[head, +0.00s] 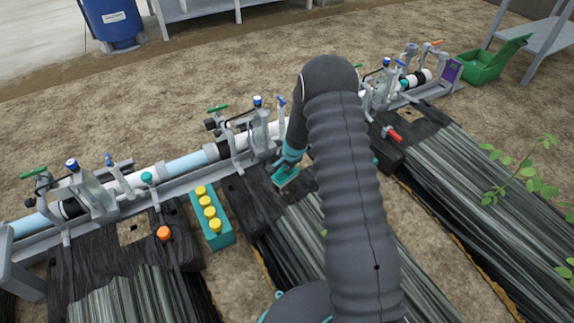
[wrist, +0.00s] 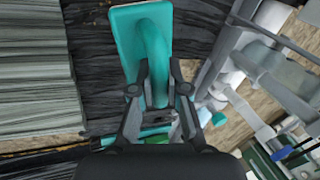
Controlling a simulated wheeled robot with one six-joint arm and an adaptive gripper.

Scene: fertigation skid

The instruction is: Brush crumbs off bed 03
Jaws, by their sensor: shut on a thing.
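My gripper (head: 290,160) is shut on the handle of a teal hand brush (head: 285,176), over the pipe-side end of the middle black-covered bed (head: 290,225). In the wrist view, my gripper (wrist: 158,88) grips the curved handle of the teal brush (wrist: 124,30); its flat back faces the camera and its underside is hidden. I cannot tell whether the brush touches the bed. The wrist view also shows wrinkled black film (wrist: 92,50) and grey-striped film (wrist: 35,65). No bed number is legible, and I cannot make out crumbs. My arm covers part of the middle bed.
A white and blue pipe line (head: 188,165) with valves runs behind the beds. A teal crate (head: 222,240) with yellow-capped bottles stands left of the middle bed. An orange knob (head: 163,232) and a red-handled valve (head: 394,136) stand nearby. A leafy plant (head: 520,172) rises at right.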

